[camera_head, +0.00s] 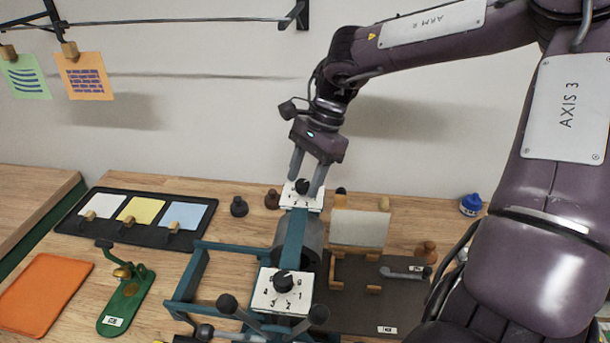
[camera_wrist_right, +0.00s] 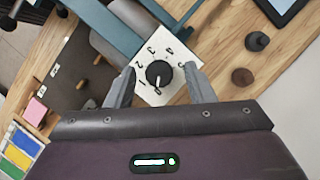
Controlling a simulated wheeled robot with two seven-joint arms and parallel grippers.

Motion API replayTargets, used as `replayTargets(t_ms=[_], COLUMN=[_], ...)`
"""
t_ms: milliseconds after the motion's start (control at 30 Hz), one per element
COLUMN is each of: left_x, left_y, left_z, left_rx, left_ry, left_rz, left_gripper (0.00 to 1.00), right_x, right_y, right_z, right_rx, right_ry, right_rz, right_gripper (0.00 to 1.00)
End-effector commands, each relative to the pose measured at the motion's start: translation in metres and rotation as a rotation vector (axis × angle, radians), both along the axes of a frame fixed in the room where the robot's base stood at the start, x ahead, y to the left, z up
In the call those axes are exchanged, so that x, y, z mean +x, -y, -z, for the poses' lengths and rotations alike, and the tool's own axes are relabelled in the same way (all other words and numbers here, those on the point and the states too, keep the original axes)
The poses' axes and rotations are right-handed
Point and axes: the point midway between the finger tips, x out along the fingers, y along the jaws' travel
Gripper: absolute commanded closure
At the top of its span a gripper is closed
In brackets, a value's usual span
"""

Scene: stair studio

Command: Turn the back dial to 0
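The back dial is a black knob (camera_head: 302,186) on a white numbered plate (camera_head: 313,205), at the far end of a teal frame. In the right wrist view the knob (camera_wrist_right: 158,74) shows a pale mark pointing roughly toward the picture's bottom; the number it meets is too small to read surely. My right gripper (camera_head: 307,184) is open, pointing down, with one finger on each side of the knob. In the wrist view (camera_wrist_right: 158,85) gaps show between both fingers and the knob. My left gripper is not in view.
A front dial (camera_head: 284,281) sits nearer on the same teal frame (camera_head: 188,278), with dark ball-ended levers (camera_head: 227,304) close by. A dark board with an upright panel (camera_head: 358,228) stands to the right. A green stamp-like device (camera_head: 127,292) and an orange mat (camera_head: 42,293) lie left.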

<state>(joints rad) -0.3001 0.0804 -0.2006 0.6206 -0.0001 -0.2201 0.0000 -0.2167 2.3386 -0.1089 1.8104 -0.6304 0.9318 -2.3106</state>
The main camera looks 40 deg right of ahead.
Motion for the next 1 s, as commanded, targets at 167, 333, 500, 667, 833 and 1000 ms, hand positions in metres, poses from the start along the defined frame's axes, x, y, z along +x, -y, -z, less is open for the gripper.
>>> replayTargets(t_ms=[167, 333, 500, 667, 833, 1000], left_x=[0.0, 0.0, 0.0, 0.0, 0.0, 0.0], left_y=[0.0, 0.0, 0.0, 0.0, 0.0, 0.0], left_z=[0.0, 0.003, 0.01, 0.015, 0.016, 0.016], left_rx=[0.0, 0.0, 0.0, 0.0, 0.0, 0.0], left_ry=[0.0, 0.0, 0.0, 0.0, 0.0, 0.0], left_rz=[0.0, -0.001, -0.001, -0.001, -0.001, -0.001], left_gripper=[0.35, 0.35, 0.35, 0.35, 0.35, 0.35], right_x=[-0.001, 0.0, -0.001, -0.002, -0.003, -0.004], right_y=[0.0, 0.003, 0.014, 0.024, 0.03, 0.03], right_z=[0.001, -0.006, -0.031, -0.055, -0.069, -0.072], right_rx=[0.001, -0.001, -0.004, -0.004, -0.001, 0.001], right_ry=[-0.002, -0.001, 0.002, 0.001, -0.001, -0.002], right_rz=[0.0, 0.001, 0.001, 0.002, 0.002, 0.0], right_gripper=[0.51, 0.51, 0.51, 0.51, 0.51, 0.51])
